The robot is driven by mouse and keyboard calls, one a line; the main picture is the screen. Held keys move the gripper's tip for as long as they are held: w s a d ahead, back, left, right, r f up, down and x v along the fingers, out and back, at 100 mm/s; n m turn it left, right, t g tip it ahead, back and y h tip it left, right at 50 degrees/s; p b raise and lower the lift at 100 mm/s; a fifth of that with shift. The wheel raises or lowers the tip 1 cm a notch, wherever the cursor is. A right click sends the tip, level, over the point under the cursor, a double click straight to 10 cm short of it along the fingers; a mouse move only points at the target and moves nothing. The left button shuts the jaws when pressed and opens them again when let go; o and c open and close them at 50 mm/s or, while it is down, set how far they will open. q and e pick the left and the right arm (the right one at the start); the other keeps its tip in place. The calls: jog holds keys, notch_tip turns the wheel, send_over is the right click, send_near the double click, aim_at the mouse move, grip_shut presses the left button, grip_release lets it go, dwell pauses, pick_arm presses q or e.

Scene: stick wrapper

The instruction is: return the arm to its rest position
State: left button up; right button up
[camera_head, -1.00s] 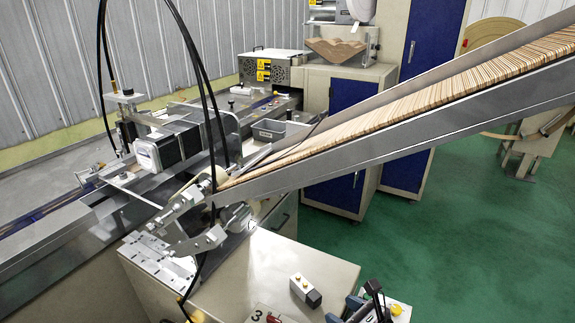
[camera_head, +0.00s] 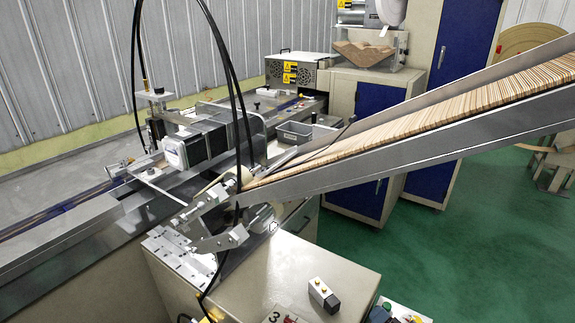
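Neither of my grippers shows in the head view, and no part of either arm can be made out for sure. The stick wrapper machine fills the view. Its sloped metal chute (camera_head: 400,158) carries a dense row of thin wooden sticks (camera_head: 440,108) down to the feed mechanism (camera_head: 215,222) on the left. A small black and white block with yellow tops (camera_head: 323,294) stands on the beige cabinet top (camera_head: 270,270).
A conveyor rail (camera_head: 70,232) runs along the left. A grey bin (camera_head: 293,133) sits behind the feed. Black cables (camera_head: 240,90) arch over the machine. Blue-doored cabinets (camera_head: 465,45) stand at the back. Green floor (camera_head: 470,240) is open at the right. Small coloured parts (camera_head: 398,313) show at the bottom edge.

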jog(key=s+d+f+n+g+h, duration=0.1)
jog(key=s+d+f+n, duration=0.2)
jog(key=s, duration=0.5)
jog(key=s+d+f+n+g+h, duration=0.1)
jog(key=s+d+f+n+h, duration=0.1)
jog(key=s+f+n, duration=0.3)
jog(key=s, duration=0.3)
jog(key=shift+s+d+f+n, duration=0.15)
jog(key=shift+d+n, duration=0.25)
